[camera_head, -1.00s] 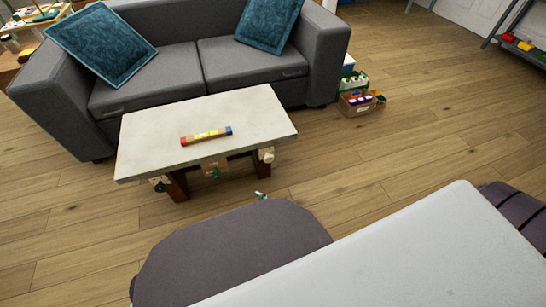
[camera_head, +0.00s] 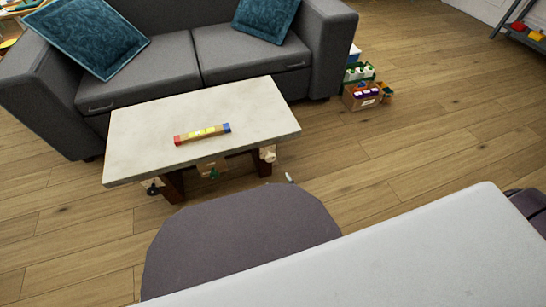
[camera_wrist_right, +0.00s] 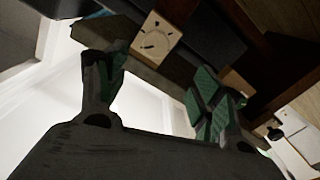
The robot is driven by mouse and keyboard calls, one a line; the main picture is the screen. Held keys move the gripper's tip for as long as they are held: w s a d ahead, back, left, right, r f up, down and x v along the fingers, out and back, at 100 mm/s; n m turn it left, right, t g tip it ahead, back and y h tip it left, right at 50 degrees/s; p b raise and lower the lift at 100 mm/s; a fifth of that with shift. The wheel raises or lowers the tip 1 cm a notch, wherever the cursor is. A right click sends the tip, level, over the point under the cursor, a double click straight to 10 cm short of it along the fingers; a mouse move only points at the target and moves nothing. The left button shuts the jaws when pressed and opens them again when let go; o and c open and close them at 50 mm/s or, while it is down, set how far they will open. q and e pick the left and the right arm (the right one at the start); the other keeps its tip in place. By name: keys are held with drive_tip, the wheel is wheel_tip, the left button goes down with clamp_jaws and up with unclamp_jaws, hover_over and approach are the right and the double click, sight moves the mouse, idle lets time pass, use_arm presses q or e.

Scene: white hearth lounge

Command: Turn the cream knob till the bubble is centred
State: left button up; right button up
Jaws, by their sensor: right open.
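The pale-topped table (camera_head: 130,150) carries a level (camera_head: 203,134) with red and blue ends and a yellow middle; its bubble is too small to read. The cream knob (camera_head: 268,155) is on the table's front side, near the right corner. My right gripper shows only as a small tip (camera_head: 289,177), just below and right of the cream knob and apart from it. In the right wrist view its two green-padded fingers (camera_wrist_right: 155,88) are spread, with nothing between them. A wooden panel with black marks (camera_wrist_right: 157,40) lies beyond the fingers. My left gripper is not in view.
A dark knob (camera_head: 152,187) is at the table's front left, and a small green part (camera_head: 213,173) shows under its front edge. A grey sofa (camera_head: 245,65) stands close behind. Boxes of toys (camera_head: 363,94) are on the floor at right. The floor right of the table is clear.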

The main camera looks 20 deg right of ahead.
sight(271, 160)
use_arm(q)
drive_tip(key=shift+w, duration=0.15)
use_arm(e)
drive_tip(key=shift+d, duration=0.3)
drive_tip(key=shift+w, duration=0.2)
drive_tip(key=w+b, duration=0.2)
drive_tip(key=w, duration=0.3)
drive_tip(key=w+b, duration=0.2)
drive_tip(key=w, duration=0.3)
drive_tip(key=shift+a+f, duration=0.1)
drive_tip(key=shift+a, duration=0.1)
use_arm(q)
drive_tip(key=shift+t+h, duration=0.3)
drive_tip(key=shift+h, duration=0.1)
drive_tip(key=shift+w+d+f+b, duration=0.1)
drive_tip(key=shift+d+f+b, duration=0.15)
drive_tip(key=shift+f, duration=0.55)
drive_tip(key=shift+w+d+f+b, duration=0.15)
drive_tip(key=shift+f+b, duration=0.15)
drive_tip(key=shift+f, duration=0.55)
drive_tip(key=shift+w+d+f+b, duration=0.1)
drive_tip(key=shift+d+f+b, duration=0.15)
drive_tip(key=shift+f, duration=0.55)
use_arm(e)
drive_tip(key=shift+w, duration=1.75)
drive_tip(key=c, duration=1)
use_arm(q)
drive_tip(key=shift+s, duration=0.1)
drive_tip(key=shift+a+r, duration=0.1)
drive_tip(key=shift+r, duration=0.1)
